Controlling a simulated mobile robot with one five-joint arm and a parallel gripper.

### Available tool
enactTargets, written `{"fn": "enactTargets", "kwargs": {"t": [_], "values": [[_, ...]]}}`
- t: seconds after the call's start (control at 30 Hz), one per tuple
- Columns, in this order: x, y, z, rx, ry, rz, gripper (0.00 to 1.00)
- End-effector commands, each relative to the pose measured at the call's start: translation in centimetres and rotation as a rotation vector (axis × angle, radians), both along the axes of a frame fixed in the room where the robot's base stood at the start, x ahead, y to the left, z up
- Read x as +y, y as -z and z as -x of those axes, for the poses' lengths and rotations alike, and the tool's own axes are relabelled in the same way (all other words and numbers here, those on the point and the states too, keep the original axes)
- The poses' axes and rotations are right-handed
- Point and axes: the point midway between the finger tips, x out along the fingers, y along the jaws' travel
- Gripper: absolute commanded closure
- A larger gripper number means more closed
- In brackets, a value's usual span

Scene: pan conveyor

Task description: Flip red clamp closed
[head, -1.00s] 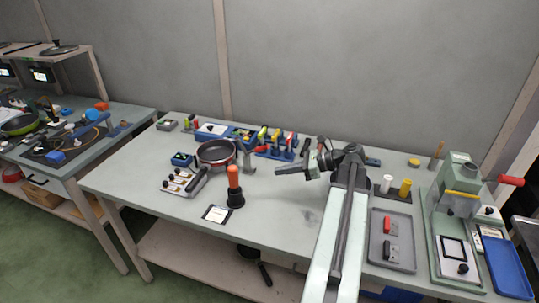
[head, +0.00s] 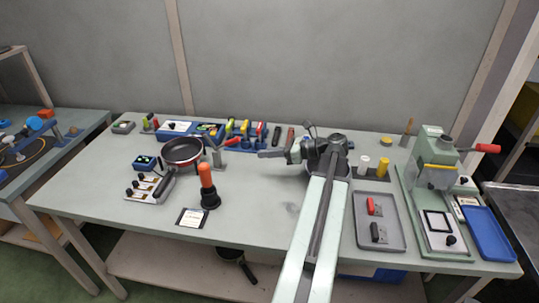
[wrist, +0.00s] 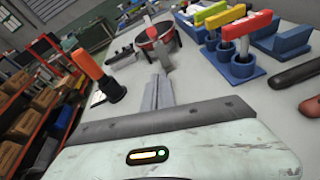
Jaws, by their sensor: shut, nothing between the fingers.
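A red-handled clamp (head: 260,129) stands in a row with yellow and green ones in blue bases at the back of the bench. In the wrist view its red handle (wrist: 246,26) is at the upper right, on a dark blue round base. Whether it is open or closed is not clear. My gripper (head: 264,155) is shut and empty, above the bench just in front of the clamp row, pointing left. In the wrist view the fingers (wrist: 158,92) are together, left of the clamps and apart from them.
A frying pan (head: 183,150) stands left of my gripper, with an orange-handled tool (head: 208,185) in front of it. A grey tray (head: 360,235) with red and black pieces lies to the right, beside a green press (head: 437,175). The bench front between tool and arm is clear.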

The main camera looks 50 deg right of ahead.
Motion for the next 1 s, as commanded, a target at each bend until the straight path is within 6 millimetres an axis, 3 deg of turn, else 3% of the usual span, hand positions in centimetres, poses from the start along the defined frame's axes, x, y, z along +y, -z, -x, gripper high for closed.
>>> {"fn": "enactTargets", "kwargs": {"t": [0.23,0.33,0.5,1.0], "values": [[2.2,1.9,-4.7,0.0,-0.001,0.0,1.0],[2.2,-0.8,-5.6,0.0,0.0,0.0,1.0],[2.2,-1.9,-6.5,0.0,0.002,0.0,1.0],[2.4,-2.1,-6.7,0.004,0.004,0.002,1.0]]}}
